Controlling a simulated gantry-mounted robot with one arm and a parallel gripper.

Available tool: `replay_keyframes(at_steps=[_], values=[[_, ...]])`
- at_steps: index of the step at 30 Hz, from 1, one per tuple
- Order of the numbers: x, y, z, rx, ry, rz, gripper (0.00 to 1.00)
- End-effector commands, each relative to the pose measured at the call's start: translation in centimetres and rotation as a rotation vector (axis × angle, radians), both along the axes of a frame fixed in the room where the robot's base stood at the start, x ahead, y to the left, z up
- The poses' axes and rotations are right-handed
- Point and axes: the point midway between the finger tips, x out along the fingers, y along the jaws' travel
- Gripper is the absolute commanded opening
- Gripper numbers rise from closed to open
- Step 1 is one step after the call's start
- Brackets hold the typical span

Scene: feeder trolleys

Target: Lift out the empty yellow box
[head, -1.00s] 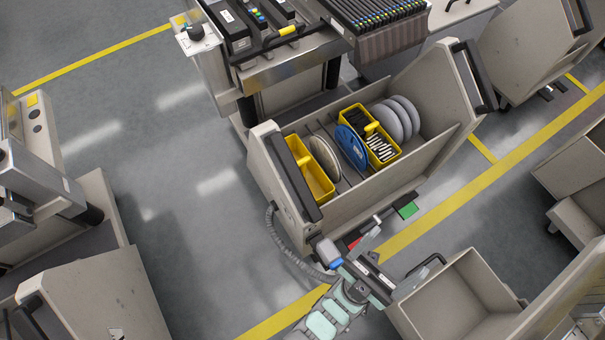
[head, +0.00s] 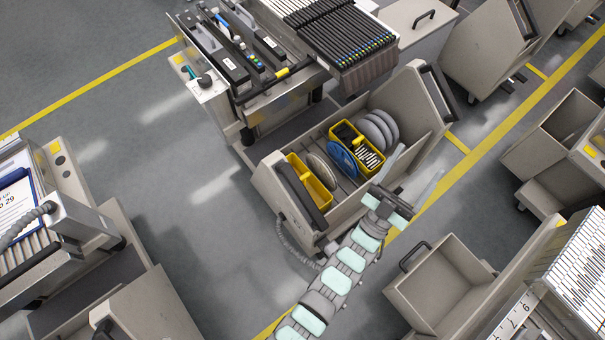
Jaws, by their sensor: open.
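The empty yellow box (head: 312,184) sits at the left end of the grey feeder trolley (head: 327,216), and no contents show in it. A second yellow box (head: 374,171) stands further right in the same trolley and holds black and silver parts. My gripper (head: 412,178) is open and empty, with its two long pale fingers spread apart. It is over the trolley's right front side, right of both boxes and clear of the empty one. The left finger overlaps the trolley's front wall in the picture, and its height above it is unclear.
Between the boxes stand a beige reel (head: 321,170) and a blue reel (head: 342,157). Several grey reels (head: 378,128) stand at the right. An open empty bin (head: 440,283) is at the lower right.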

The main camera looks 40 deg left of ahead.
Motion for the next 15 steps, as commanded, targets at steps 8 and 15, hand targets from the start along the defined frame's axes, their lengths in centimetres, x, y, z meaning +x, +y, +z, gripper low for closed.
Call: replay_keyframes(at_steps=[8, 15], values=[[13.2, 10.9, -11.3, -0.198, 0.547, 0.091, 0.76], [15.9, 20.5, -21.4, -0.457, 1.005, 0.194, 0.76]])
